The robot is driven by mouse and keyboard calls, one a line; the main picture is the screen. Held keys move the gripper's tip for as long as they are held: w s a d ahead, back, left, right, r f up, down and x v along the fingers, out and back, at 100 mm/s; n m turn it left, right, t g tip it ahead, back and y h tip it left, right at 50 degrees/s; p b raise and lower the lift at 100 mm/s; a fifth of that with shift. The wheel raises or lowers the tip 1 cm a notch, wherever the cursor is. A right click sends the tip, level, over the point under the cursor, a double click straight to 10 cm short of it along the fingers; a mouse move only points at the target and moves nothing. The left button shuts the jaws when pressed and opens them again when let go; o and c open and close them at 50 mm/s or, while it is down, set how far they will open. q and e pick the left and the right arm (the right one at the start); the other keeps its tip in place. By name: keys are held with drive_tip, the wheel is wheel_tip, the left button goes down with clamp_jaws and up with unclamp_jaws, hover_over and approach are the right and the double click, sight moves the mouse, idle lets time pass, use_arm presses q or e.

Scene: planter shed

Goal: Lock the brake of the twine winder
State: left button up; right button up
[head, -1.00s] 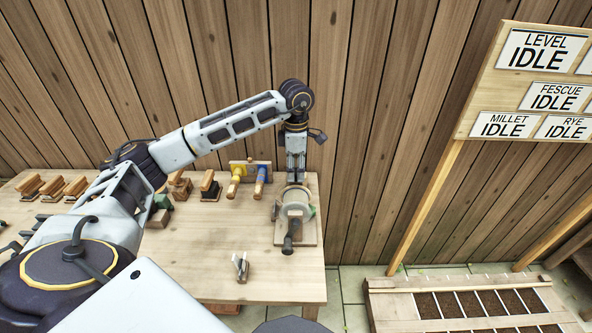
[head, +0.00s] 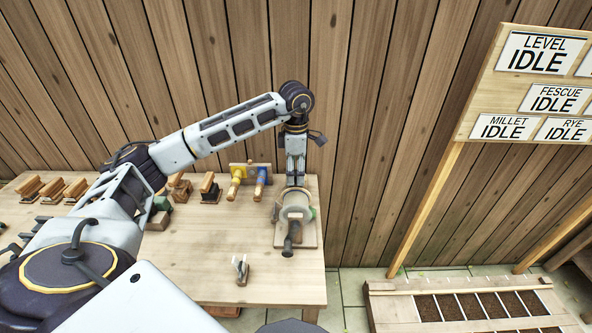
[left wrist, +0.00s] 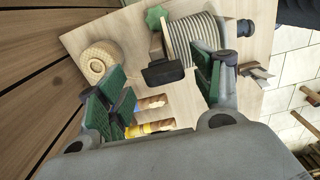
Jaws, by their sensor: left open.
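The twine winder (head: 298,205) stands at the right end of the workbench. In the left wrist view its drum is wound with grey cord (left wrist: 196,38). A green knob (left wrist: 156,17) and a black block-like part (left wrist: 163,72) sit beside the drum, and a dark handle end (left wrist: 245,28) is at its far side. I cannot tell which part is the brake. My left gripper (left wrist: 170,80) is open and empty above the winder, its green-padded fingers spread either side of the black part, with no contact to be made out. In the head view my left arm partly hides the winder.
A woven beige roll (left wrist: 97,62) lies near the winder. A small metal-and-wood piece (head: 241,270) lies in front. The bench's front middle (head: 190,265) is clear; a wooden wall is behind.

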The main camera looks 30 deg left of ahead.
sight(296, 172)
use_arm(q)
wheel_tip(296, 172, up, 12)
idle(1.0)
idle(0.3)
idle(0.4)
